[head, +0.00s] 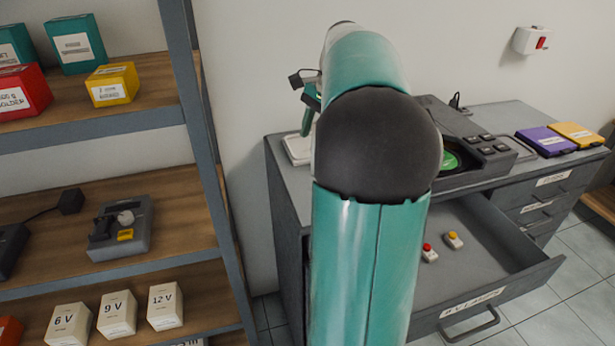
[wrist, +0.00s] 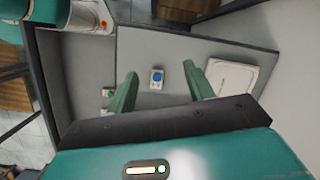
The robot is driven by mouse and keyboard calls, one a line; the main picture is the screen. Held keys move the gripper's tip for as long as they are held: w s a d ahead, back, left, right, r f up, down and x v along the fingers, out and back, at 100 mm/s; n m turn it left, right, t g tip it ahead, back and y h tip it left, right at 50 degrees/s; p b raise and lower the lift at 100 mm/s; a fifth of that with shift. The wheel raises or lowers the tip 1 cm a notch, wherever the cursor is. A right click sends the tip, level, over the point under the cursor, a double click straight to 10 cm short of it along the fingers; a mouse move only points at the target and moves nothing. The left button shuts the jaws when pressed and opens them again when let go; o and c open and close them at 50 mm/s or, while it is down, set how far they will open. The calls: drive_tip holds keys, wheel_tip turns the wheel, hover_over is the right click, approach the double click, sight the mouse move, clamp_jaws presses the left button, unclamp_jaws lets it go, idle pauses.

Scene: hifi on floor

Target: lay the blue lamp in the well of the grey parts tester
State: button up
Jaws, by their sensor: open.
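The blue lamp (wrist: 157,78), a small white block with a blue round cap, lies on the grey cabinet top in the wrist view. My gripper (wrist: 160,72) is open, its green fingers apart on either side of the lamp in the picture. I cannot tell its height above the lamp. In the head view my arm hides the lamp and most of the gripper; one green finger (head: 307,119) shows. A dark grey device with keys (head: 492,148) and a round green recess (head: 450,162) stands on the cabinet, partly behind my arm; it appears to be the parts tester.
A white flat item (wrist: 233,78) lies right of the fingers. The open drawer (head: 485,245) holds red (head: 429,253) and yellow (head: 454,240) lamps. Purple (head: 546,142) and yellow (head: 577,135) cases lie right of the device. A shelf rack (head: 195,150) stands left, with another grey device (head: 122,228).

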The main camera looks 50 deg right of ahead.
drive_tip(key=s+d+f+m+y, duration=0.1)
drive_tip(key=s+d+m, duration=0.15)
drive_tip(key=d, duration=0.25)
drive_tip(key=s+d+f+m, duration=0.2)
drive_tip(key=s+d, duration=0.1)
drive_tip(key=d, duration=0.3)
drive_tip(key=x, duration=1.3)
drive_tip(key=shift+w+a, duration=0.4)
drive_tip(key=c, duration=1.1)
drive_tip(key=shift+c, duration=0.2)
